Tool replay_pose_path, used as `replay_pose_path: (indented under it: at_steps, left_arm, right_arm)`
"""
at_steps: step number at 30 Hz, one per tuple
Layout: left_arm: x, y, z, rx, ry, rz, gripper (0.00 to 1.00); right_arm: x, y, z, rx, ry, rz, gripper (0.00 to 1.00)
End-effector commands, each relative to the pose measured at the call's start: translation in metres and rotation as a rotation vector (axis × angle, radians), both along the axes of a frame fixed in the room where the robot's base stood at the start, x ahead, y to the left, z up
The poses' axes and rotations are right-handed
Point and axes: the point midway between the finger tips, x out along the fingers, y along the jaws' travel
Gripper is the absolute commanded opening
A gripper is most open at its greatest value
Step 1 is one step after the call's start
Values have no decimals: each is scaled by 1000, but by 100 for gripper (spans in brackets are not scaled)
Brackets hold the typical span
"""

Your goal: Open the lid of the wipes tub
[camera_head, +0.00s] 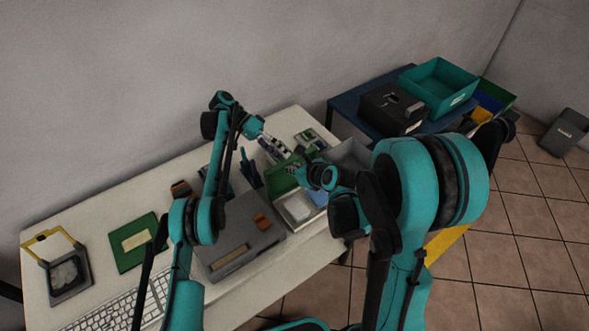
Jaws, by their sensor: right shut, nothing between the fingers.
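A box with a green raised panel (284,178) and a whitish inside (298,207) stands near the table's front right edge. It may be the wipes tub with its lid up, but I cannot tell for sure. My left gripper (274,150) is just behind the green panel; its fingers are too small to read. My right gripper (298,164) is shut and empty, close to the top of the green panel. I cannot tell whether either gripper touches it. My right forearm hides part of the area to its right.
A grey case (236,240) with an orange piece lies left of the box. A keyboard (112,309), a green folder (137,243) and a yellow-handled item (66,272) lie further left. A blue side table (345,114) holds a black box (392,106) and a teal crate (438,86).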

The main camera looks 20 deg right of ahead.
Motion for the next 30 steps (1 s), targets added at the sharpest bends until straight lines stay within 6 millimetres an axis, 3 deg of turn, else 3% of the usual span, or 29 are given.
replay_pose_path:
  at_steps: [1,3,5,20,30]
  left_arm:
    - [-6,-2,-13,22,0,-27,33]
    - [-6,-1,-13,22,0,-27,36]
    - [-5,-1,-12,22,1,-24,28]
    - [-3,1,-6,20,-1,-14,28]
    - [11,18,36,104,-42,107,28]
  right_arm:
    - [7,-1,1,4,-13,-7,0]
    - [7,-1,1,4,-12,-7,0]
    - [6,-1,1,3,-12,-7,0]
    - [4,-2,2,1,-8,-6,0]
    - [3,-2,2,0,-7,-6,0]
